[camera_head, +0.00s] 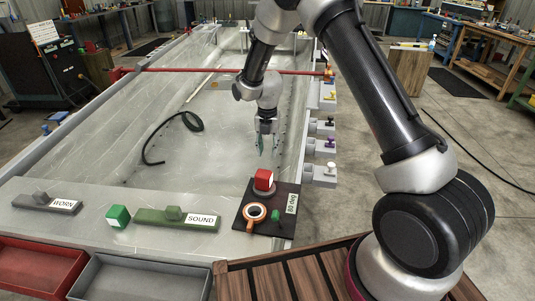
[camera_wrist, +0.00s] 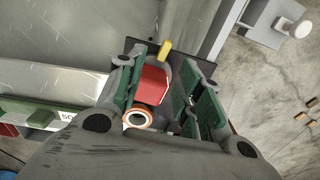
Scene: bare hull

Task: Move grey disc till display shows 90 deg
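A dark square plate (camera_head: 243,223) lies at the near right corner of the hull. On it a red block (camera_head: 263,178) stands on a grey disc (camera_head: 264,190). A small display (camera_head: 291,203) at the plate's right edge seems to read 80 deg, but the first digit is too small to be sure. My gripper (camera_head: 263,150) hangs above and beyond the red block, pointing down, apart from it. In the wrist view its green-padded fingers (camera_wrist: 163,68) are spread, with the red block (camera_wrist: 153,85) and a yellow peg (camera_wrist: 165,49) showing between them. The disc is mostly hidden there.
An orange-rimmed cup (camera_head: 255,212) and a green block (camera_head: 276,215) are on the plate near the disc. A green cube (camera_head: 118,215) and the WORN (camera_head: 47,203) and SOUND (camera_head: 178,218) holders stand left. A red bar (camera_head: 200,70) crosses the hull behind. A black cable (camera_head: 160,135) lies inside.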

